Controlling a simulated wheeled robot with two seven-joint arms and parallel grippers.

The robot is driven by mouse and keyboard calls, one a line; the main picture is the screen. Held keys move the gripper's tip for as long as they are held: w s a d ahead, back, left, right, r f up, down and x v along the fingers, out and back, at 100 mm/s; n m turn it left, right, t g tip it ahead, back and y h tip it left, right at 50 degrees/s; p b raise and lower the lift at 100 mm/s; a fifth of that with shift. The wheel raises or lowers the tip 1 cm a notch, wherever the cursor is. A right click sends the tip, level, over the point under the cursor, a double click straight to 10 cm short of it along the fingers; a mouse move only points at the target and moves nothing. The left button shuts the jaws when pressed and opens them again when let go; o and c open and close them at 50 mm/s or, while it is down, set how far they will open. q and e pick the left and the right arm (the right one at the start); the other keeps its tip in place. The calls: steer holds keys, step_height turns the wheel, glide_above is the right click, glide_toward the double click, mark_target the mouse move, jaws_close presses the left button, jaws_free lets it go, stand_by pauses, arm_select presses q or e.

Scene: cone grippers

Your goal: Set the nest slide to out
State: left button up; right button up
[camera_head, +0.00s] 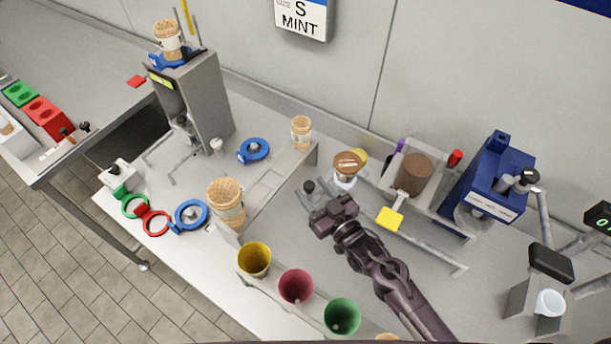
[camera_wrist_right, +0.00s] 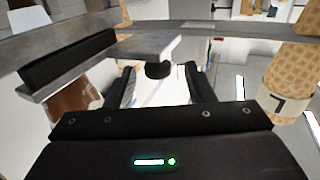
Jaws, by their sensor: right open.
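A small black knob (camera_head: 309,186) stands on the bench just beyond my right gripper, beside a long grey rail (camera_head: 268,192); I take it to be the nest slide's handle. My right gripper (camera_head: 325,212) is open and empty, low over the bench, a little nearer the front than the knob. In the right wrist view a black knob (camera_wrist_right: 158,69) under a grey metal plate (camera_wrist_right: 150,46) lies ahead, between the open fingers (camera_wrist_right: 160,88). I cannot tell whether they touch it. The slide's body and its setting are not clear. My left gripper is not in view.
A waffle cone (camera_head: 227,200) stands near the rail's front end and another cone (camera_head: 301,130) near its back end. Yellow (camera_head: 254,260), pink (camera_head: 296,287) and green (camera_head: 342,316) cups line the front. A filled cup (camera_head: 346,168) stands behind my gripper.

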steer(key=shift+p+v, duration=0.35)
steer(key=shift+v, duration=1.2)
